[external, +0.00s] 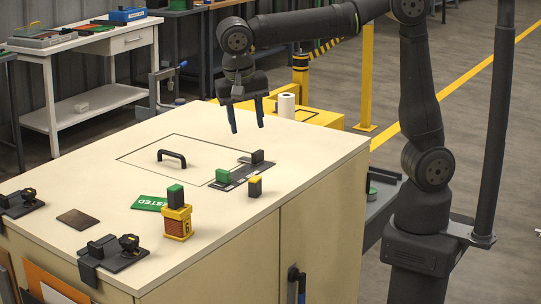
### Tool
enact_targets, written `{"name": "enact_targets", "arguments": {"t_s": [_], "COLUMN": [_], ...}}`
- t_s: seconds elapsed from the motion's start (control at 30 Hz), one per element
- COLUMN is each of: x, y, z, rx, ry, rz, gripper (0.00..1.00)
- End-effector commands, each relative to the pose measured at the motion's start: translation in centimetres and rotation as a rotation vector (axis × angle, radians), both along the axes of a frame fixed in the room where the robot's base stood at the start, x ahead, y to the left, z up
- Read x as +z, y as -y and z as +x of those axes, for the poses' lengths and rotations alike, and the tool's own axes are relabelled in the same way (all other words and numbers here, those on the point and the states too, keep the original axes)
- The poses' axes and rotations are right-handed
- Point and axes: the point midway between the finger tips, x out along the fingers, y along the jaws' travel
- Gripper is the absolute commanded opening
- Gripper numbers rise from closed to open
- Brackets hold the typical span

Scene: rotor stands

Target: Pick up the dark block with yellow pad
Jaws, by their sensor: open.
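The dark block with yellow pad (255,187) stands upright on the cream cabinet top, close to its right front edge and just in front of a dark strip. Its yellow pad is on top. My gripper (247,122) is open and empty, pointing down with its fingers apart. It hangs above the back part of the cabinet top, behind the block and clear of it.
A dark strip (239,178) carries a green block (223,176) and a dark block (257,156). A black handle (172,157) rises to the left. A yellow stand (178,222) holds a dark block with green top (175,196). Black fixtures (121,251) stand front left.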

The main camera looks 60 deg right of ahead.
Motion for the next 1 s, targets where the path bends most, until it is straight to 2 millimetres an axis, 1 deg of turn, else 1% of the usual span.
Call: {"name": "enact_targets", "arguments": {"t_s": [0.1, 0.3, 0.4, 0.57, 0.67, 1.0], "x": [-0.5, -1.1, -1.2, -1.5, -2.6, -9.4], "y": [-1.2, -2.8, -3.3, -3.5, -3.0, -0.1], "z": [-0.2, -0.6, -0.7, -0.7, -0.7, -0.2], "rx": [-0.189, -0.476, -0.568, -0.633, -0.640, -0.639], "ry": [0.059, 0.175, 0.217, 0.249, 0.252, 0.249], "rz": [-0.055, -0.122, -0.138, -0.148, -0.152, -0.152], "gripper": [0.45, 0.45, 0.45, 0.45, 0.45, 0.45]}}
